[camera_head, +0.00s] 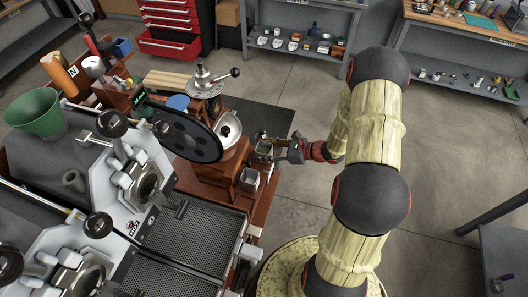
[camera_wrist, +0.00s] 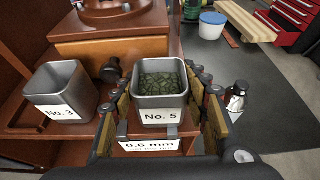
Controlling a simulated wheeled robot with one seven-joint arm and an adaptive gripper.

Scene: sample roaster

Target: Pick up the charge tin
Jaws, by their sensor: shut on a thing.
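A square grey metal tin labelled No. 5 (camera_wrist: 160,105) is full of greenish beans and stands upright between the fingers of my gripper (camera_wrist: 162,106). The fingers press on its left and right sides. In the head view my gripper (camera_head: 278,152) reaches in from the right to this tin (camera_head: 264,150), beside the wooden grinder. I cannot tell whether the tin's base rests on the ledge. A second square tin, labelled No. 3 (camera_wrist: 62,97), looks empty and stands to the left. It also shows in the head view (camera_head: 249,180). No label names either one the charge tin.
A 0.6 mm card (camera_wrist: 150,146) is at the ledge's front below the tin. A dark knob (camera_wrist: 112,70) sticks out between the tins.

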